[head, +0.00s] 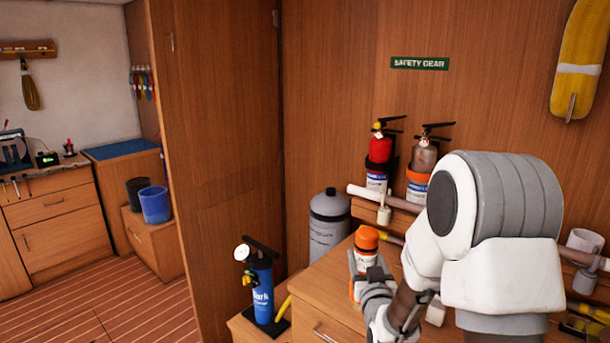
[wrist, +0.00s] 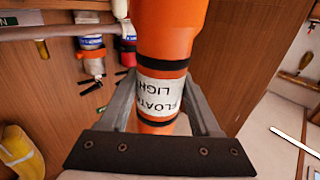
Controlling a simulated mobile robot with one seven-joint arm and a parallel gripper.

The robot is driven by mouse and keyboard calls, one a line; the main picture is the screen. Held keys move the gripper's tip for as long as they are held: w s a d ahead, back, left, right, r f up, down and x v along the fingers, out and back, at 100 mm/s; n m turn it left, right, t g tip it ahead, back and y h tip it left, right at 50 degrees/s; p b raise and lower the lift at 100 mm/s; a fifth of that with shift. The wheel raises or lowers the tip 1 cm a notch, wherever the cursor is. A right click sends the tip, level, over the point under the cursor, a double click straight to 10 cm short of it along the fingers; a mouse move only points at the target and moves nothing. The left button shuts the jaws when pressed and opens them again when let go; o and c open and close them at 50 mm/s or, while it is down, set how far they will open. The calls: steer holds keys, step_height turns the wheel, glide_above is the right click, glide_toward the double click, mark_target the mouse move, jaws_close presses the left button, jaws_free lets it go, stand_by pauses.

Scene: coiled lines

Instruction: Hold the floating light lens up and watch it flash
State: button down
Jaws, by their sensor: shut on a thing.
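The floating light (head: 366,241) is an orange cylinder with dark bands and a white label. My gripper (head: 368,272) is shut on its body and holds it about upright above the wooden cabinet top. In the wrist view the floating light (wrist: 163,35) stands between the two grey fingers of my gripper (wrist: 161,105). LIGHT" upside down there, and one end of the light runs out of the frame. I cannot make out a separate lens or any flash.
Red (head: 380,150) and grey-brown (head: 424,157) extinguishers stand behind, by a pale horizontal pipe (head: 371,197). A grey tank (head: 329,222) and a blue cylinder with a gauge (head: 262,292) are to the left. The floor (head: 140,305) at lower left is clear.

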steer(key=shift+w+b, duration=0.1)
steer(key=shift+b, duration=0.3)
steer(key=w+f+m+b, duration=0.1)
steer(key=b, duration=0.3)
steer(key=shift+d, duration=0.1)
steer(key=m+b, duration=0.1)
steer(key=b, duration=0.5)
steer(key=shift+w+m, duration=0.3)
steer(key=shift+m, duration=0.1)
steer(key=b, duration=0.3)
steer(key=m+b, duration=0.1)
steer(key=b, duration=0.2)
steer(key=shift+s+r+m+b, duration=0.1)
steer(key=shift+s+m+b, duration=0.1)
steer(key=shift+m+b, duration=0.15)
steer(key=b, duration=0.2)
steer(key=shift+s+r+m+b, duration=0.1)
steer(key=shift+s+m+b, duration=0.15)
steer(key=shift+m+b, duration=0.15)
steer(key=shift+s+r+m+b, duration=0.35)
steer(key=shift+s+b, duration=0.05)
steer(key=shift+b, duration=0.7)
